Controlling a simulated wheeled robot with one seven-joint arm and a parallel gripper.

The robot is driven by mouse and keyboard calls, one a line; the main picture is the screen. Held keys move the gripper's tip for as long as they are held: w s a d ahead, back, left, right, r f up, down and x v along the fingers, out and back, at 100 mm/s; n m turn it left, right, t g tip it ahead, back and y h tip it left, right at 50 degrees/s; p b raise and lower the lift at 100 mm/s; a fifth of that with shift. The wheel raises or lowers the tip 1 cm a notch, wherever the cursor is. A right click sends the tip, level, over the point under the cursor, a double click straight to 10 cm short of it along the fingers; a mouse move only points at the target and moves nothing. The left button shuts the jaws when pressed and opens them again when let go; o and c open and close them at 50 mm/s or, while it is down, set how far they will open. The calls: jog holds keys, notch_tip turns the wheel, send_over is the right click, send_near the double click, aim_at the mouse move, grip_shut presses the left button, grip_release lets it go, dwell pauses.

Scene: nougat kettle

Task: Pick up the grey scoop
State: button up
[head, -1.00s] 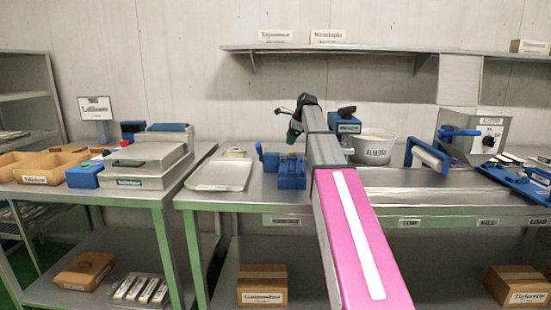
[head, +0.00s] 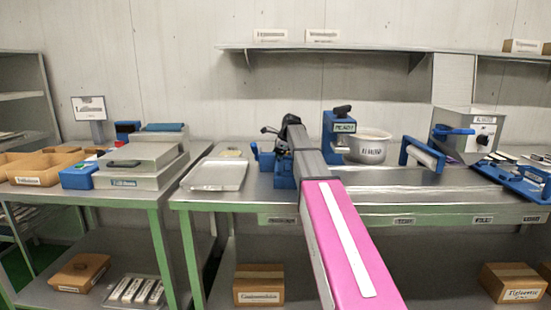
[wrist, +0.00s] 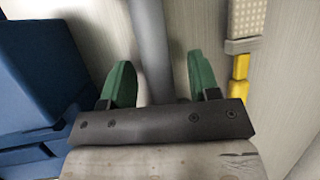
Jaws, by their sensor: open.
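In the wrist view, my gripper (wrist: 160,82) is open, its two green fingers apart. A long grey bar (wrist: 148,35) runs between the fingers and passes out of the top of the picture. It looks like the grey scoop's handle, but no scoop bowl shows, so I cannot be sure. I see a gap on each side of the bar, and the fingers do not close on it. In the head view, my gripper (head: 270,132) is over the blue fixture (head: 284,170) on the middle table, partly hidden by my arm. I cannot make out the scoop there.
Blue blocks (wrist: 40,75) stand close left of my gripper. A beige and yellow tool (wrist: 246,25) is at the right.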

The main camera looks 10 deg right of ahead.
jog(key=shift+f, duration=0.2)
jog(key=shift+c, duration=0.3)
grip_shut()
jog(key=shift+r, duration=0.1)
